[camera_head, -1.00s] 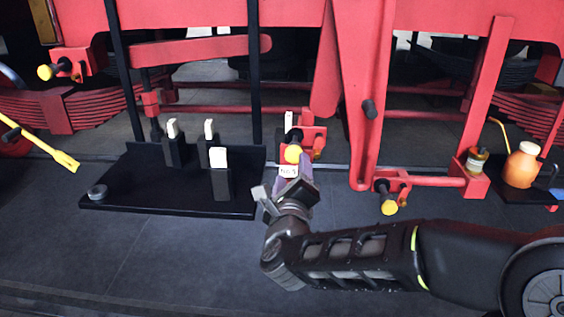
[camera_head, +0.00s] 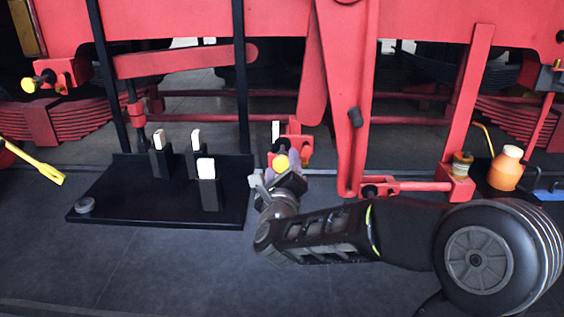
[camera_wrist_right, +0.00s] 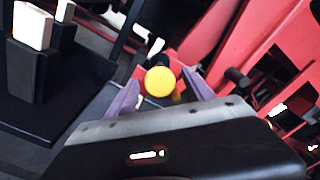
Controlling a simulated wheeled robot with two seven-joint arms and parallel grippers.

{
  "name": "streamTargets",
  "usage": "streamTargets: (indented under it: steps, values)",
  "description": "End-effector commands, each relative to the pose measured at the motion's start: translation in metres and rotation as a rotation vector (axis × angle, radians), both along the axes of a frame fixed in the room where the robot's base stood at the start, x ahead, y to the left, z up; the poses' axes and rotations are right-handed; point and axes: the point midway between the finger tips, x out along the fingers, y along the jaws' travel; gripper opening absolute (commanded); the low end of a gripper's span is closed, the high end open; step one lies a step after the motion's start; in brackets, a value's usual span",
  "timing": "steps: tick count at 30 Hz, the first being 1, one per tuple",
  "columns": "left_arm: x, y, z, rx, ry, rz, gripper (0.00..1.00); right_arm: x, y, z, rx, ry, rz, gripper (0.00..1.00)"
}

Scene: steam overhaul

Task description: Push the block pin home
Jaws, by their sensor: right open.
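A pin with a yellow round head (camera_head: 281,162) sticks out of a red bracket (camera_head: 299,145) near the middle of the head view. In the right wrist view the same yellow head (camera_wrist_right: 160,81) lies between the two purple fingers of my right gripper (camera_wrist_right: 161,94). The gripper is open, with a finger on either side of the head; I cannot tell whether they touch it. In the head view my right gripper (camera_head: 280,178) is just below and in front of the head. The pin's shaft is mostly hidden. My left gripper is not in view.
A black stand (camera_head: 150,212) with several white-topped black blocks is left of the gripper. Another yellow-headed pin (camera_head: 28,84) is at far left. Red links and a hanging lever (camera_head: 352,160) are close on the right. An orange can (camera_head: 506,169) stands farther right.

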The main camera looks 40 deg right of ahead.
Motion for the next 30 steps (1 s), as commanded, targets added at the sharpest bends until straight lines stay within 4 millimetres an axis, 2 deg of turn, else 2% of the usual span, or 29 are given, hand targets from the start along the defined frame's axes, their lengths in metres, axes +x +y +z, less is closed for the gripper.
streamTargets:
  steps: [5, 13, 30]
  values:
    - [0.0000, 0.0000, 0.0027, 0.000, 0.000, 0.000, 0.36, 0.0109, -0.0087, -0.0003, -0.001, 0.002, -0.001, 0.61]
    - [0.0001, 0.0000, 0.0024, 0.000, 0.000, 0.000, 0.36, 0.0115, -0.0092, -0.0005, -0.001, 0.001, 0.000, 0.60]
    - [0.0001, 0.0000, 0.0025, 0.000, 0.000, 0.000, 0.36, 0.0113, -0.0088, -0.0005, 0.000, 0.001, 0.001, 0.14]
